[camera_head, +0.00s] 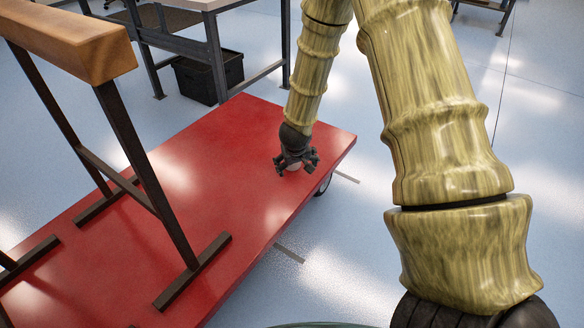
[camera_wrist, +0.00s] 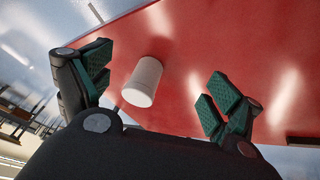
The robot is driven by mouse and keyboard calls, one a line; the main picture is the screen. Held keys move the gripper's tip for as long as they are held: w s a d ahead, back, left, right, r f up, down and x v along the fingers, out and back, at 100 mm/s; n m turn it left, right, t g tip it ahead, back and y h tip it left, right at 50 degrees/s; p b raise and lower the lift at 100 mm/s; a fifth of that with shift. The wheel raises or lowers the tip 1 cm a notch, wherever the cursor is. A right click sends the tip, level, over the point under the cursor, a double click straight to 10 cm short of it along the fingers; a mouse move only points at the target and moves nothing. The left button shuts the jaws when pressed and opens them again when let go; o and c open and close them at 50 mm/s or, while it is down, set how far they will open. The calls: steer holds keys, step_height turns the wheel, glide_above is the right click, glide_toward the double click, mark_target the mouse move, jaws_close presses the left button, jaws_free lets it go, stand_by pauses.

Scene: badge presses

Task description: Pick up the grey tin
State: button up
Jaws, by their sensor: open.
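The grey tin (camera_wrist: 142,82) shows in the wrist view as a pale, plain cylinder above the red surface. It is between the two spread green-padded fingers of my gripper (camera_wrist: 158,84), nearer the left finger, with a gap visible on each side. In the head view, my gripper (camera_head: 296,162) hangs low over the red cart top near its right edge. A small pale part of the tin (camera_head: 294,167) shows between the dark fingers; most of it is hidden there. I cannot tell how deep between the fingers the tin sits.
The red cart top (camera_head: 215,150) is mostly bare around the gripper. A wooden beam (camera_head: 75,40) on dark metal legs stands on its left part. Behind are a workbench (camera_head: 190,5) and a black crate (camera_head: 208,75) on the floor. Blue floor is open at right.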

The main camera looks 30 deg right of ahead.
steer(key=w+d+f+b, duration=0.2)
steer(key=w+b, duration=0.2)
steer(key=b, duration=0.1)
steer(key=w+d+f+t+b, duration=0.1)
steer(key=w+d+f+b, duration=0.1)
steer(key=w+b, duration=0.2)
steer(key=w+d+f+m+t+b, duration=0.1)
steer(key=w+d+b, duration=0.2)
steer(key=b, duration=0.3)
steer(key=shift+w+f+y, duration=0.4)
steer(key=shift+b+x, duration=1.95)
steer(key=shift+x, duration=0.65)
steer(key=shift+a, duration=0.1)
steer(key=c, duration=1.3)
steer(key=shift+c, duration=0.3)
steer(key=shift+r, duration=0.1)
